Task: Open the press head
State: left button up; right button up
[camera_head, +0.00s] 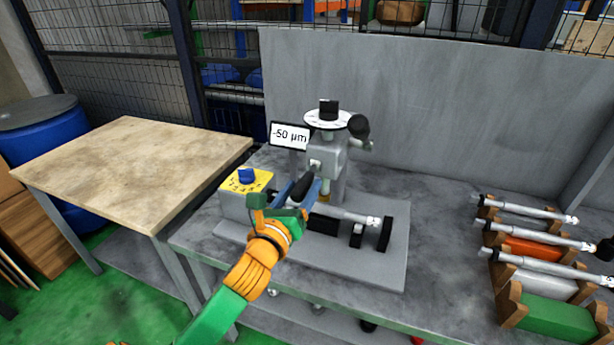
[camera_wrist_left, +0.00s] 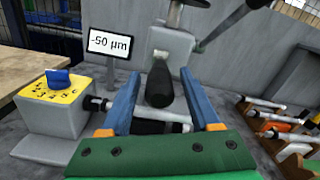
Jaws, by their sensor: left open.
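The grinder's grey head (camera_head: 326,156) stands on the machine base plate (camera_head: 380,272) on the grey table, with a white dial and black knob on top. A black handle (camera_head: 302,187) points out from the head's front. My left gripper (camera_head: 304,184) is open, its two blue fingers on either side of this handle. In the left wrist view the black handle (camera_wrist_left: 160,86) lies between the fingers, with a gap on each side. A metal shaft (camera_head: 350,216) lies clamped below the head, partly hidden by the gripper. My right gripper is out of view.
A display reading -50 µm (camera_head: 290,136) stands left of the head. A control box (camera_head: 243,204) with a yellow top and blue knob is left of my gripper. A black-ball lever (camera_head: 359,127) sticks out right. Racked shafts (camera_head: 530,243) stand right. A wooden table (camera_head: 125,165) is bare.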

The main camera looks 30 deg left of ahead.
aim_at(307, 182)
pick_arm(q)
jog(key=x, duration=0.3)
jog(key=shift+w+f, duration=0.2)
jog(key=shift+w, duration=0.05)
jog(key=shift+s, duration=0.1)
jog(key=shift+s+r, duration=0.1)
jog(key=c, duration=0.3)
grip_shut()
dwell(0.6)
